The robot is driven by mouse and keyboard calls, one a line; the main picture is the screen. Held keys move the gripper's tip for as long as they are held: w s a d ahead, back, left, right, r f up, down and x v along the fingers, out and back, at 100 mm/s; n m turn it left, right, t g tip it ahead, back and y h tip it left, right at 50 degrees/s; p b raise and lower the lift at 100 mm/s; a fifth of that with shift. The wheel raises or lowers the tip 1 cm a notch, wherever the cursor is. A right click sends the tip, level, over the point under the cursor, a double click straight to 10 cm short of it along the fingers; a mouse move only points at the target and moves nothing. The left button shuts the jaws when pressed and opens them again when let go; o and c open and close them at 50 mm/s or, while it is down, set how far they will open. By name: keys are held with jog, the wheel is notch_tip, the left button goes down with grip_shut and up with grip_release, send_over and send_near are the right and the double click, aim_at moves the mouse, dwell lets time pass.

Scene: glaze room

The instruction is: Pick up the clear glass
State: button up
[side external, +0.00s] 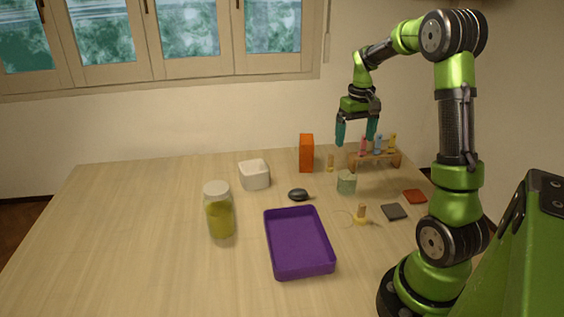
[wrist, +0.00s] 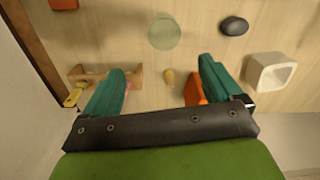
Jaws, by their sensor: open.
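The clear glass (side external: 346,182), pale green and see-through, stands upright on the table in front of the small wooden rack. In the wrist view the glass (wrist: 164,33) is a faint round shape near the top middle, beyond the fingertips. My gripper (side external: 356,138) hangs above the table, higher than the glass and apart from it. In the wrist view my gripper (wrist: 161,78) has its two teal fingers spread wide, with nothing held between them.
A wooden rack (side external: 377,160) with coloured items stands right of the glass; an orange box (side external: 306,153) stands behind left. A dark stone (side external: 298,195), white container (side external: 254,174), purple tray (side external: 299,243) and lidded jar (side external: 220,211) lie farther left. The left table area is clear.

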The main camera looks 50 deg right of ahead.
jog(key=n, duration=0.1)
send_near(348, 183)
jog(key=d+f, duration=0.1)
jog(key=f, duration=0.1)
jog(key=d+f, duration=0.1)
jog(key=f, duration=0.1)
jog(key=w+d+f, duration=0.1)
jog(key=f, duration=0.1)
jog(key=shift+w+d+f, duration=0.1)
jog(key=shift+f, duration=0.25)
jog(key=f, duration=0.2)
jog(key=a+f, duration=0.1)
jog(key=f, duration=0.1)
jog(key=shift+f, duration=0.1)
jog(key=shift+d+f, duration=0.1)
jog(key=shift+f, duration=0.45)
jog(key=c, duration=1.2)
jog(key=shift+r, duration=0.1)
